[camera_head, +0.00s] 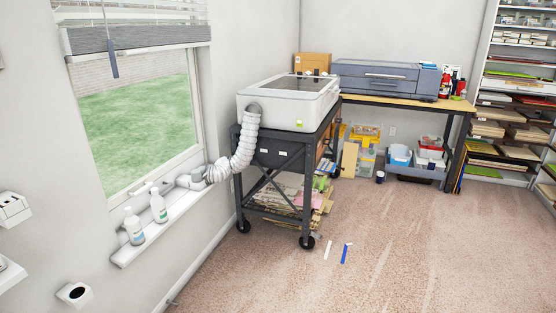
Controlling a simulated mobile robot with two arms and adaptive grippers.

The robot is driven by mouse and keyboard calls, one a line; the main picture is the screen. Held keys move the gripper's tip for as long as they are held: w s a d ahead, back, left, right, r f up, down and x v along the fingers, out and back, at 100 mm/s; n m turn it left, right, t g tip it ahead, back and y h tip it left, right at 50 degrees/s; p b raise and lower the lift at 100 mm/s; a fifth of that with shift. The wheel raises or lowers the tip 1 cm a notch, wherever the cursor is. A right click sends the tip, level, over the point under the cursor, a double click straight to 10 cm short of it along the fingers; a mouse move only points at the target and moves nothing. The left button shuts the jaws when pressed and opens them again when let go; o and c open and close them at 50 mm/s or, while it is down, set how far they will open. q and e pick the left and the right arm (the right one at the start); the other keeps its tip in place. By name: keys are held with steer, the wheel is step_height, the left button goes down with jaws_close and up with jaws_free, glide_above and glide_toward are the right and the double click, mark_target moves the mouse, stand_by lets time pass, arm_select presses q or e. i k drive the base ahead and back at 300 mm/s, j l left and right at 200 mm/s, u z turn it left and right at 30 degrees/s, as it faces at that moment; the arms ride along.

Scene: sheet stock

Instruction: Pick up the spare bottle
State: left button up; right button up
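Two white bottles with pale labels stand upright on the white windowsill (178,222) at the left. The nearer bottle (134,228) is close to the sill's near end. The farther bottle (158,206) stands a little behind it, to the right, with a gap between them. Their tops look like spray heads. I cannot tell which of the two is the spare one. Neither of my grippers shows in the head view, and nothing is seen touching the bottles.
A white machine (289,103) stands on a dark wheeled cart (268,194); its white hose (245,150) runs to the window beyond the bottles. A workbench (400,101) and full shelves (513,107) are behind. Small strips (346,253) lie on the carpet, which is otherwise clear at front right.

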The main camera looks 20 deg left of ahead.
mark_target(158, 203)
steer(key=i+j+u, duration=0.1)
steer(key=i+u, duration=0.3)
steer(key=i+l+u, duration=0.15)
steer(key=i+u, duration=0.25)
steer(key=i, duration=0.2)
steer(key=i+l+u, duration=0.25)
steer(key=i+u, duration=0.2)
steer(key=i, duration=0.1)
